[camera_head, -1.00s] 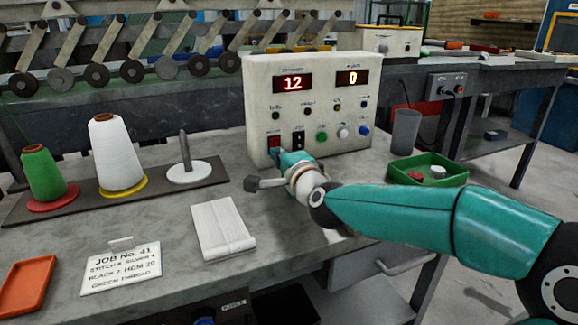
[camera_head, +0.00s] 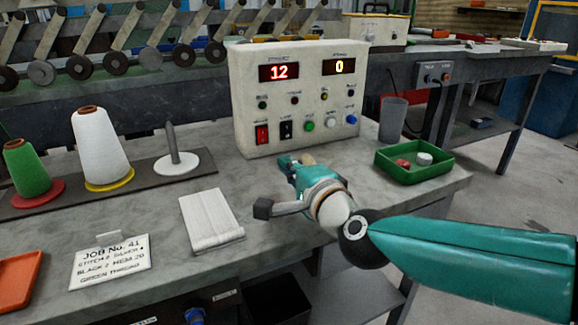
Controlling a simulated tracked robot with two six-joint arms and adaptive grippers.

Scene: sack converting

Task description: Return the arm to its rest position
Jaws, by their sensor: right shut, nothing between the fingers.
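My right arm comes in from the right, teal with dark joints. My right gripper (camera_head: 287,161) is shut and empty. It shows just in front of the base of the white control box (camera_head: 299,95), apart from its switches. The fingertips are small in the picture and partly hidden by the gripper's own body. My left gripper is not in view.
A green tray (camera_head: 436,176) with red and white pieces stands right of the arm, near a grey cup (camera_head: 393,119). A folded white stack (camera_head: 211,220), job card (camera_head: 110,265), orange tray (camera_head: 17,281) and thread cones (camera_head: 99,147) lie left. Bench between is clear.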

